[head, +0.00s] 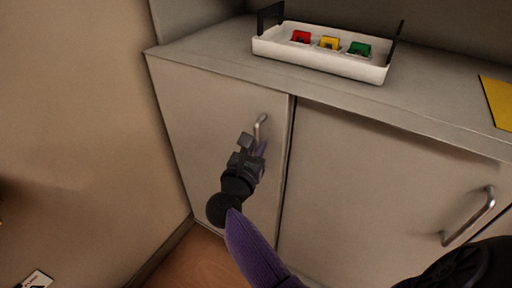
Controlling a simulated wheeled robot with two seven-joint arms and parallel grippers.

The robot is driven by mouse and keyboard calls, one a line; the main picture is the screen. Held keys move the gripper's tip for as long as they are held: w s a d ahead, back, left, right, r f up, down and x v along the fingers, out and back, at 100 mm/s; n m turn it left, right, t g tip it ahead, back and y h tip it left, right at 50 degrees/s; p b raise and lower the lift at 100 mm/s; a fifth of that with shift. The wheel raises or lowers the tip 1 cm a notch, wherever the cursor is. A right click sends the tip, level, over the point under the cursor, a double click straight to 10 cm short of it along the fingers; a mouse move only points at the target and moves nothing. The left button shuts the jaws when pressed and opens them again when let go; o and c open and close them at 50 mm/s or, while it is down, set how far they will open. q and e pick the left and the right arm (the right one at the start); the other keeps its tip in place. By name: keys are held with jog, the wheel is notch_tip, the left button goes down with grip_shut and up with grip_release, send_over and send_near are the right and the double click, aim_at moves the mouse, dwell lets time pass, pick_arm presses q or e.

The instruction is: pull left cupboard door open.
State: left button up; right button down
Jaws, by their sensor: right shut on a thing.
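The left cupboard door (203,117) is a plain beige-grey panel under the counter. It looks shut, level with the right door beside it. Its metal bar handle (260,125) stands upright near the door's right edge. My right gripper (257,145) is at this handle and shut on its lower part. The jaws hide the lower end of the handle. My left gripper is not in view.
A right cupboard door (370,185) with a slanted-looking metal handle (470,217) is beside it. On the counter (220,47) stand a white tray (320,62) with red, yellow and green pieces, and a yellow sheet (497,101). A wall (80,130) closes off the left side.

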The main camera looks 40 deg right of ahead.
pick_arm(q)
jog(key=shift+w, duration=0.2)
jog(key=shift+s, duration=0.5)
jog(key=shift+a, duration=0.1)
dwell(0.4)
